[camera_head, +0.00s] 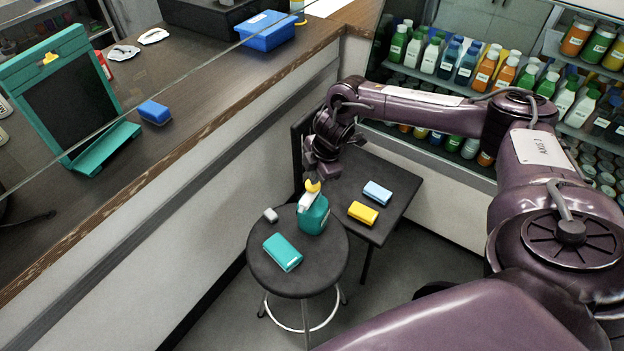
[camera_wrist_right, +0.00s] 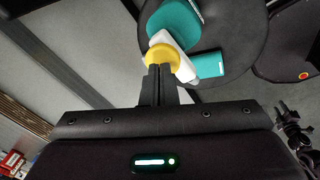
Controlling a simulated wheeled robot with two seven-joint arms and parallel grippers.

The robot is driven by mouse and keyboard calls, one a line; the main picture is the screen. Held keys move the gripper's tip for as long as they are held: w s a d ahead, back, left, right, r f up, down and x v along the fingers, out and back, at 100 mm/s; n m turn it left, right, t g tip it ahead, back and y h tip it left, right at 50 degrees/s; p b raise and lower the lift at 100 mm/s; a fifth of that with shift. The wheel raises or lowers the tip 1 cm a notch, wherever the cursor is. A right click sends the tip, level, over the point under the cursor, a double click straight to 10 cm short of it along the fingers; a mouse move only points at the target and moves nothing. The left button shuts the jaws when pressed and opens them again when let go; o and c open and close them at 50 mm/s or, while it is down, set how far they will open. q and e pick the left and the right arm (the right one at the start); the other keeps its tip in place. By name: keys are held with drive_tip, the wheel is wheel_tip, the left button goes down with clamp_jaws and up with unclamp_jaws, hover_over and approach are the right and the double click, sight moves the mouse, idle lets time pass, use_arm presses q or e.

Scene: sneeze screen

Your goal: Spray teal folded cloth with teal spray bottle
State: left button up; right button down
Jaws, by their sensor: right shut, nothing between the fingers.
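The teal spray bottle (camera_head: 313,217) stands upright on the round dark stool (camera_head: 299,286). Its white and yellow spray head points up toward my right gripper. The teal folded cloth (camera_head: 282,252) lies flat on the same stool, left of and nearer than the bottle. My right gripper (camera_head: 315,177) is just above the spray head, its fingers shut and empty. In the right wrist view the shut fingers (camera_wrist_right: 160,84) overlap the yellow part of the bottle's head (camera_wrist_right: 163,56); I cannot tell whether they touch. The cloth (camera_wrist_right: 208,65) shows beside it. My left gripper is out of view.
A small grey piece (camera_head: 271,215) lies on the stool. A dark square table (camera_head: 392,213) beside it holds a yellow cloth (camera_head: 363,213) and a light-blue cloth (camera_head: 377,192). The counter (camera_head: 190,92) with a clear screen is at left; bottle shelves (camera_head: 470,86) stand behind.

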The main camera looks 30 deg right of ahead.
drive_tip(key=shift+w+p+v, duration=0.25)
drive_tip(key=shift+p+v, duration=0.65)
drive_tip(key=shift+v, duration=0.15)
drive_tip(key=shift+w+p+v, duration=0.25)
drive_tip(key=shift+p+v, duration=0.6)
drive_tip(key=shift+v, duration=0.25)
drive_tip(key=shift+a, duration=0.2)
idle(0.9)
